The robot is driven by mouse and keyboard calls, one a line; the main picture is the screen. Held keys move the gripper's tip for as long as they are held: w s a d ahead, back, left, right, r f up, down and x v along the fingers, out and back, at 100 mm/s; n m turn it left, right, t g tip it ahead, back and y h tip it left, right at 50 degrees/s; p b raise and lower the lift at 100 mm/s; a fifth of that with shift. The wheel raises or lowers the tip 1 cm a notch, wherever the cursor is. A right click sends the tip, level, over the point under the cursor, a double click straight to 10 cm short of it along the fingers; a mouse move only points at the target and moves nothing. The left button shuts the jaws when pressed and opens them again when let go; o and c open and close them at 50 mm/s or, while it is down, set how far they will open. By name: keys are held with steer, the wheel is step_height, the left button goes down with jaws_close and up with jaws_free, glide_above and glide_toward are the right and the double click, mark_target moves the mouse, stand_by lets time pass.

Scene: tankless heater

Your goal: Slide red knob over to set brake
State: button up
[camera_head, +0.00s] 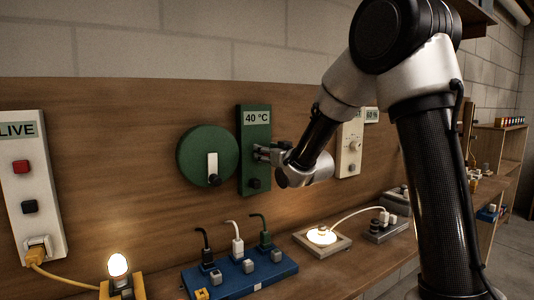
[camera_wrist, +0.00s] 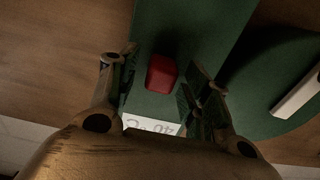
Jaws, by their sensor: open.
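A red knob (camera_wrist: 161,74) stands on the upright green panel (camera_wrist: 205,25) in the wrist view. In the head view the panel (camera_head: 256,117) carries a "40 °C" label, and the knob is hidden by my gripper there. My gripper (camera_wrist: 164,72) is open in the wrist view, with one finger on each side of the knob and a visible gap on each side. In the head view my gripper (camera_head: 262,153) reaches the middle of the panel from the right. I cannot tell how deep the fingers reach around the knob.
A round green disc (camera_head: 193,148) with a white lever is left of the panel. A dark knob (camera_head: 254,183) sits low on the panel. A "LIVE" panel (camera_head: 18,158) is far left. Below, the bench holds a lit bulb (camera_head: 118,266), a blue socket block (camera_head: 240,278) and a lamp (camera_head: 322,236).

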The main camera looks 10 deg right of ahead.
mark_target(252, 151)
jaws_close()
steer(key=shift+s+a, duration=0.3)
steer(key=shift+a, duration=0.5)
steer(key=shift+s+a, duration=0.25)
steer(key=shift+a, duration=0.55)
jaws_free()
steer(key=shift+a, duration=0.1)
